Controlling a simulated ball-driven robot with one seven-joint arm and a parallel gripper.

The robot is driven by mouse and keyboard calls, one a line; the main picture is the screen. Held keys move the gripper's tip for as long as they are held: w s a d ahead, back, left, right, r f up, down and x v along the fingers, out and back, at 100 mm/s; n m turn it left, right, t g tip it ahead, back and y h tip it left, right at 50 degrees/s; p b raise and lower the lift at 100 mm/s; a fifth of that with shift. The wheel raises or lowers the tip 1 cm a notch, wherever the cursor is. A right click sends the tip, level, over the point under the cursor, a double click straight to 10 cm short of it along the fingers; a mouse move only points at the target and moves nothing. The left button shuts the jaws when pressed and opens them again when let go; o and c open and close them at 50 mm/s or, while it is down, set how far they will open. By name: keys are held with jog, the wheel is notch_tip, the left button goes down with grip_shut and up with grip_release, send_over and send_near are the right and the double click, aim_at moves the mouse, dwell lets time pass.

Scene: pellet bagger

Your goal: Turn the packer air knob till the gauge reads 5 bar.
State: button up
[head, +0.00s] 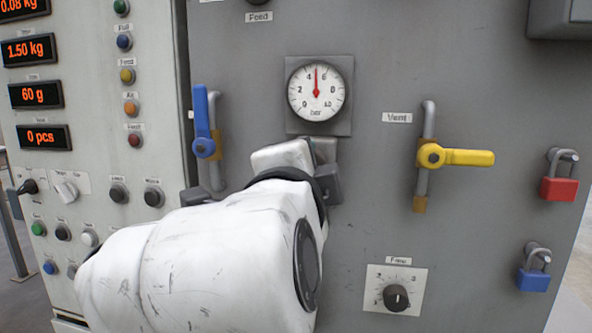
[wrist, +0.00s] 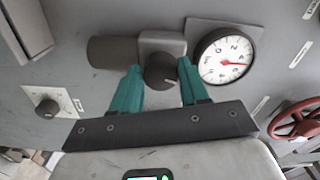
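The pressure gauge (head: 317,90) is a round white dial on a grey plate. Its red needle points straight up, midway between 4 and 6, at about 5 bar. It also shows, turned on its side, in the wrist view (wrist: 226,56). The packer air knob (wrist: 162,70) is a dark round knob on a grey block beside the gauge. My gripper (wrist: 160,72) has its two green fingers on either side of the knob, with the tips appearing to touch it. In the head view my white arm hides the knob and fingers.
A blue-handled valve (head: 204,130) stands left of the gauge and a yellow-handled valve (head: 455,157) right of it. A small dial knob (head: 396,297) is lower right. Red (head: 558,188) and blue (head: 533,281) padlocks hang at the right.

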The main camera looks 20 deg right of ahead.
jog(key=o, duration=0.4)
jog(key=shift+o, duration=0.2)
jog(key=v, duration=1.1)
jog(key=shift+w, duration=0.1)
